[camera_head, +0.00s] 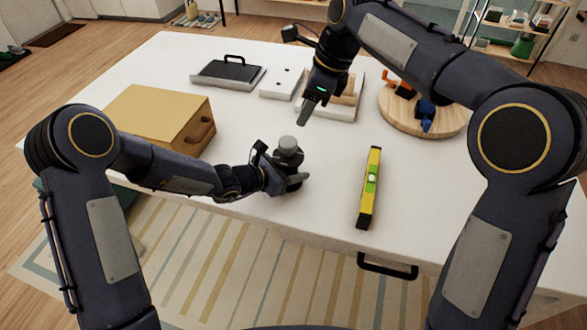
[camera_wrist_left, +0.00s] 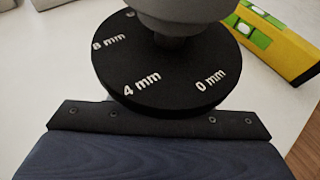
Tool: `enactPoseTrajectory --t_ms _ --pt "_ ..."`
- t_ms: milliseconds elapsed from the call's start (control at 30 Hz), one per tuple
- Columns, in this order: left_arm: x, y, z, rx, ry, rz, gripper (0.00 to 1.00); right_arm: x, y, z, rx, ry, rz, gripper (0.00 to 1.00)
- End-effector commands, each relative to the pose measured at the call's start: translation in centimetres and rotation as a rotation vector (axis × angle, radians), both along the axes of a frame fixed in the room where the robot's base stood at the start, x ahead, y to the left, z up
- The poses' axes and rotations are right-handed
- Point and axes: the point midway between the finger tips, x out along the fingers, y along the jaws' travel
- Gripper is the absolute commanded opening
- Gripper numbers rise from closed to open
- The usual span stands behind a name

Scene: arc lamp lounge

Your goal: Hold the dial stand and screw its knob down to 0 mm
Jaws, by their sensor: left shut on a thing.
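The dial stand (camera_head: 289,159) stands upright near the table's front edge, a dark round body with a grey knob (camera_head: 288,143) on top. My left gripper (camera_head: 291,182) is shut on the stand, low on its side. In the left wrist view the black dial (camera_wrist_left: 165,75) shows 8 mm, 4 mm and 0 mm, with another marking partly hidden; the grey knob rises above its middle. The gripper's fingers are hidden under the dial there, and no pointer shows. My right gripper (camera_head: 307,110) is above the table, behind and apart from the knob; its fingers overlap, so its opening is unclear.
A yellow level (camera_head: 369,190) lies right of the stand. A tan box (camera_head: 158,118) is at the left. A grey tray (camera_head: 228,74), a white plate (camera_head: 283,82) and a round wooden board (camera_head: 422,117) with clamps are farther back. The table (camera_head: 240,128) is clear behind the stand.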

Motion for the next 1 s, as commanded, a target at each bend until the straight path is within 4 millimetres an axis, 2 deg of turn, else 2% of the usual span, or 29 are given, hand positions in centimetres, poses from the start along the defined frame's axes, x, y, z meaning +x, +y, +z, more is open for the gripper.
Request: enactPoseTrajectory --t_ms 100,167,333,500,667,833,1000 --pt "0.0 0.0 0.0 0.0 0.0 0.001 0.05 0.2 0.1 -0.1 -0.01 0.019 -0.032 0.5" --pt "0.0 0.0 0.0 0.0 0.0 0.001 0.05 0.5 0.3 -0.1 -0.027 0.048 -0.089 0.5" --pt "0.0 0.0 0.0 0.0 0.0 0.0 0.05 1.4 1.2 0.2 -0.132 0.163 -0.386 0.5" --pt "0.0 0.0 0.0 0.0 0.0 0.001 0.05 1.3 2.9 1.5 -0.241 0.207 -0.679 0.5" --pt "0.0 0.0 0.0 0.0 0.0 0.001 0.05 0.8 4.0 2.4 -0.292 0.206 -0.831 0.5" --pt "0.0 0.0 0.0 0.0 0.0 0.001 0.05 0.6 4.1 1.0 -0.301 0.209 -0.863 0.5" --pt "0.0 0.0 0.0 -0.001 -0.001 0.0 0.05 0.6 4.1 -2.2 -0.301 0.21 -0.859 0.5"
